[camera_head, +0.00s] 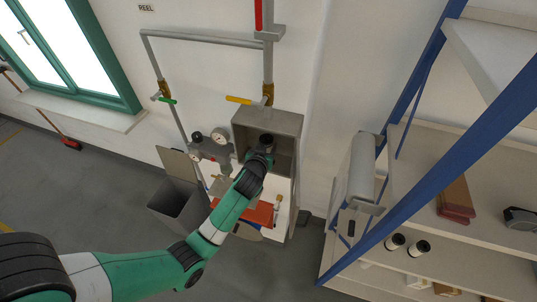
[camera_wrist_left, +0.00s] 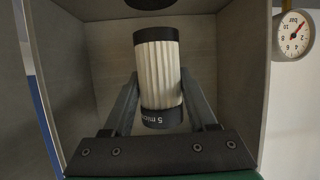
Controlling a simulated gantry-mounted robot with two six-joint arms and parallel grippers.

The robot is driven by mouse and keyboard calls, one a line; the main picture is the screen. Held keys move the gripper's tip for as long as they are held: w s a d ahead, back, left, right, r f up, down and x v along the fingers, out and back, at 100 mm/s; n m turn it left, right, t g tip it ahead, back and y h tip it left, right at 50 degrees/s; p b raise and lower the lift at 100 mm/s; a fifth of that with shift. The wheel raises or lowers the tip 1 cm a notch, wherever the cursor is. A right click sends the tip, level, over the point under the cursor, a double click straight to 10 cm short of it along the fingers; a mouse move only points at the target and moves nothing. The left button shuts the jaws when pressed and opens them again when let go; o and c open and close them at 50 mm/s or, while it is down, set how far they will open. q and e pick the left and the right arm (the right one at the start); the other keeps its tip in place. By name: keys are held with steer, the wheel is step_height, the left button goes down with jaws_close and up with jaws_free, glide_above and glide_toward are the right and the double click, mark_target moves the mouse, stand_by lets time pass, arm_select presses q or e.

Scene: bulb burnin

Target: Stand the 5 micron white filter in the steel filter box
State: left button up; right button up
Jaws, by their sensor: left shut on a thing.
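My left gripper (camera_head: 264,152) reaches into the open steel filter box (camera_head: 268,117) on the wall. In the left wrist view it is shut on the white pleated filter (camera_wrist_left: 157,72), one finger on each side. The filter has black end caps, and the cap nearer the gripper reads "5 micron", upside down. In the head view only its dark end (camera_head: 267,139) shows. Grey box walls (camera_wrist_left: 75,75) surround it in the wrist view. A dark round part (camera_wrist_left: 153,3) shows at the top edge; whether the filter touches it or the box floor I cannot tell. My right gripper is out of view.
Pressure gauges (camera_head: 219,136) and pipes with a yellow-handled valve (camera_head: 238,100) are beside the box. A grey bin (camera_head: 180,204) stands on the floor. Blue-framed shelving (camera_head: 415,110) at right holds two black-ended cylinders (camera_head: 395,242).

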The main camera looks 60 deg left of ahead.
arm_select(q)
step_height(320, 180, down, 4)
steer(key=b, duration=0.3)
steer(key=shift+a+f, duration=0.1)
steer(key=shift+w+a+r, duration=0.1)
steer(key=shift+w+r, duration=0.05)
steer(key=shift+r, duration=0.05)
steer(key=shift+f, duration=0.2)
steer(key=o, duration=1.4)
steer(key=shift+c, duration=0.2)
steer(key=shift+r, duration=0.15)
